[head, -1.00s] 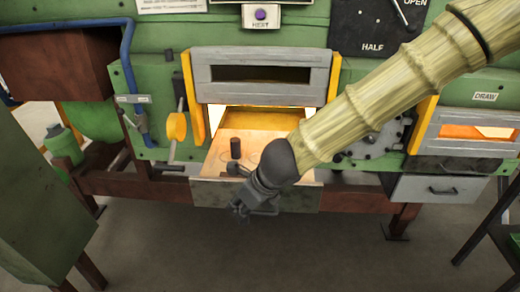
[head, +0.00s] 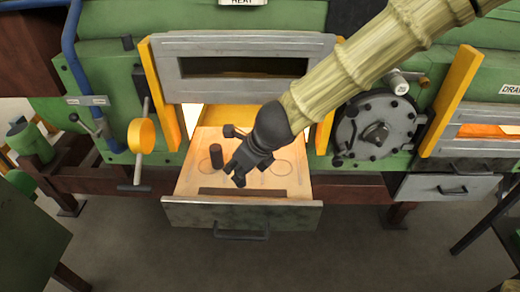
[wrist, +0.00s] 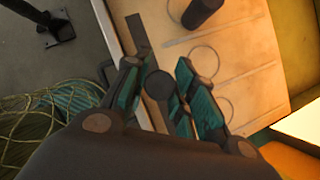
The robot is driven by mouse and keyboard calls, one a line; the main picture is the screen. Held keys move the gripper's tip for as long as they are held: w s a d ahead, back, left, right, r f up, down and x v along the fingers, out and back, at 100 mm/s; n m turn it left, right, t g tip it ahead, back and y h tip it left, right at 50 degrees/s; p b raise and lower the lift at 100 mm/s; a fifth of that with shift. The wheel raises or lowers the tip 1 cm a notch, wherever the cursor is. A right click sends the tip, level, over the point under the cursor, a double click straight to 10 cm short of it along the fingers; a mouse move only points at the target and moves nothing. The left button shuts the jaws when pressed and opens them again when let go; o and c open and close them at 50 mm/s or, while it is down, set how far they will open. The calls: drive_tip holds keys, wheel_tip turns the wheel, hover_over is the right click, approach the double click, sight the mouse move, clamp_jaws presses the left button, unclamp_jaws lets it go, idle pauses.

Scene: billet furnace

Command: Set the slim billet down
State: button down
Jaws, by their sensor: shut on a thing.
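My gripper (head: 240,172) is over the open drawer tray (head: 262,214) that sticks out below the furnace door. In the wrist view its teal-padded fingers (wrist: 165,95) are shut on a slim dark billet (wrist: 159,86), seen nearly end-on between them. The held billet is hard to tell from the dark fingers in the head view. I cannot tell whether its lower end touches the tray floor. A second, thicker dark billet (head: 216,156) stands upright on the tray to the left of my gripper; it also shows at the top of the wrist view (wrist: 201,12).
Several outlined circles mark the tray floor, one right of my gripper (head: 284,167). A dark flat strip (head: 243,192) lies along the tray's front. The grey furnace door (head: 246,67) is raised behind. A yellow handwheel (head: 142,135) is left, and a round hatch (head: 375,127) right.

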drive_tip(key=shift+w+d+f+p, duration=0.9)
drive_tip(key=shift+w+d, duration=0.3)
drive_tip(key=shift+w, duration=0.75)
drive_tip(key=shift+w+d+f+p, duration=0.65)
drive_tip(key=shift+w+d+p, duration=0.45)
drive_tip(key=shift+w, duration=0.85)
drive_tip(key=shift+w+d+f+p, duration=0.8)
drive_tip(key=shift+w+d, duration=0.55)
drive_tip(key=shift+w, duration=0.6)
drive_tip(key=shift+f, duration=0.15)
drive_tip(key=shift+a, duration=0.1)
drive_tip(key=shift+f, duration=0.15)
drive_tip(key=c, duration=1.2)
unclamp_jaws()
drive_tip(key=shift+s, duration=0.1)
drive_tip(key=shift+o, duration=0.2)
drive_tip(key=p+v, duration=0.3)
drive_tip(key=v, duration=0.9)
drive_tip(key=shift+r+p, duration=0.2)
drive_tip(key=shift+p, duration=0.1)
